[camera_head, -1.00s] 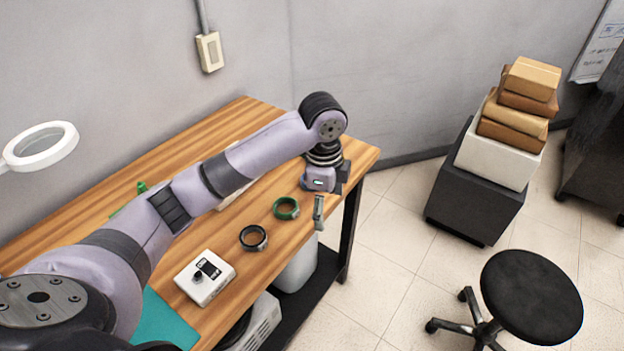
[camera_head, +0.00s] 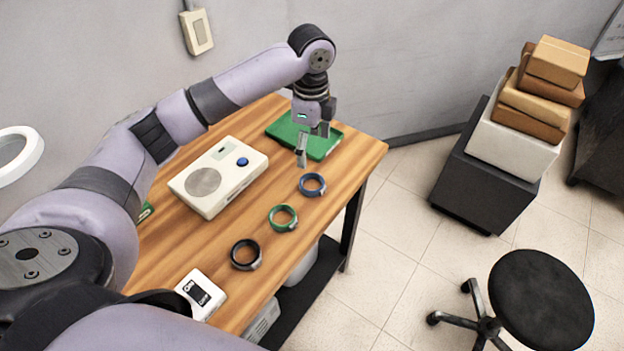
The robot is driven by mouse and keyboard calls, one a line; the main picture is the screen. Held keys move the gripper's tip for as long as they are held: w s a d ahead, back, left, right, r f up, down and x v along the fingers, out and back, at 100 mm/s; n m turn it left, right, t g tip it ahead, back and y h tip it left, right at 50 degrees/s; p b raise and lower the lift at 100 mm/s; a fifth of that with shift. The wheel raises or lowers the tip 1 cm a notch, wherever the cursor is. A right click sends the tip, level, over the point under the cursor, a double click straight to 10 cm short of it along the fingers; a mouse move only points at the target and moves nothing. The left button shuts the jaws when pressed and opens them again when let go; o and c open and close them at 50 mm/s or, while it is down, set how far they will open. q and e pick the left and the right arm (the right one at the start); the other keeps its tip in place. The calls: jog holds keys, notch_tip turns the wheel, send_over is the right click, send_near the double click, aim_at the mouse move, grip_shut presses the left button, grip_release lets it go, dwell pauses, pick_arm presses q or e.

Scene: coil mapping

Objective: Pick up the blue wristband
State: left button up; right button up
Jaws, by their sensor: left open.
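The blue wristband (camera_head: 312,185) lies on the wooden table near its right end, as a ring with a small grey clasp. My left gripper (camera_head: 312,146) hangs above the table, behind and above the blue wristband in the picture, apart from it. Its fingers point down and are open, with nothing between them. A green wristband (camera_head: 283,218) and a black wristband (camera_head: 245,255) lie in a row toward the front left. My right gripper is not in view.
A cream box with a blue button (camera_head: 215,180) stands left of the wristbands. A green tray (camera_head: 290,134) lies behind my left gripper. A white ON/OFF switch box (camera_head: 203,297) sits at the front. A black stool (camera_head: 540,300) stands right of the table.

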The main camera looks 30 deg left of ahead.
aim_at(313, 188)
pick_arm(q)
notch_tip(313, 188, down, 7)
jog(key=shift+w+f+p, duration=0.15)
jog(key=shift+p, duration=0.4)
notch_tip(313, 188, down, 4)
jog(key=shift+d+f+p, duration=0.15)
jog(key=shift+f+p, duration=0.05)
jog(key=shift+p, duration=0.5)
jog(key=shift+f, duration=0.3)
jog(key=shift+c, duration=0.3)
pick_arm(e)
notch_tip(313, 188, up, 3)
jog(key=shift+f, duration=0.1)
pick_arm(q)
jog(key=c, duration=1)
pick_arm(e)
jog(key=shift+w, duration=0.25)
